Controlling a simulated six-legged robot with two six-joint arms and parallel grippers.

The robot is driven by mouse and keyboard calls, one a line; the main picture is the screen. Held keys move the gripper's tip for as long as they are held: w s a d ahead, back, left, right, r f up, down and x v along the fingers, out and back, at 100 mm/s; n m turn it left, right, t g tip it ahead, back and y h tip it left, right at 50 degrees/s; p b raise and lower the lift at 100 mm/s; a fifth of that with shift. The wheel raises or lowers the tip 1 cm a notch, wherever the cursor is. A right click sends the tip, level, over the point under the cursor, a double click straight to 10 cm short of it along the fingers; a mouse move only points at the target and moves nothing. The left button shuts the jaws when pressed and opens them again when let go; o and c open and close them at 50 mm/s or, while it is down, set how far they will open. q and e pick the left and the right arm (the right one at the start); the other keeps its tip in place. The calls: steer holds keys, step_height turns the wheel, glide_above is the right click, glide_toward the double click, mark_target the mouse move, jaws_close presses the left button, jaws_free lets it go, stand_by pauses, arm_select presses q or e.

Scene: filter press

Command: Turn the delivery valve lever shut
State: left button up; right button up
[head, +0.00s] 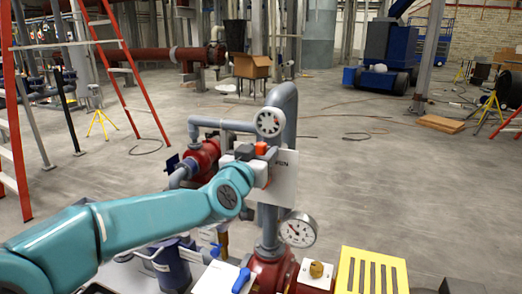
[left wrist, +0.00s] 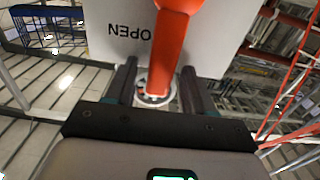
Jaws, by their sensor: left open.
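The delivery valve lever is orange-red; in the left wrist view the lever (left wrist: 171,42) runs down between my two dark fingers. A small part of the lever (head: 261,148) shows in the head view. Behind it is a white plate (head: 286,182) on the grey pipe; in the left wrist view the plate (left wrist: 100,38) reads OPEN, upside down. My left gripper (left wrist: 158,82) is open, with a finger on each side of the lever. In the head view the left gripper (head: 257,160) is at the plate and partly hides the lever. My right gripper is not in view.
A round dial gauge (head: 269,122) sits above the lever and another gauge (head: 298,229) below it. Red valve bodies (head: 203,158) and grey pipes crowd the left. A yellow slotted panel (head: 371,272) stands at lower right. The floor behind is mostly clear.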

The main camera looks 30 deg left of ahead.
arm_select(q)
steer(key=shift+w, duration=0.65)
steer(key=shift+s+a, duration=0.1)
steer(key=shift+s, duration=0.15)
steer(key=shift+w, duration=0.1)
jaws_close()
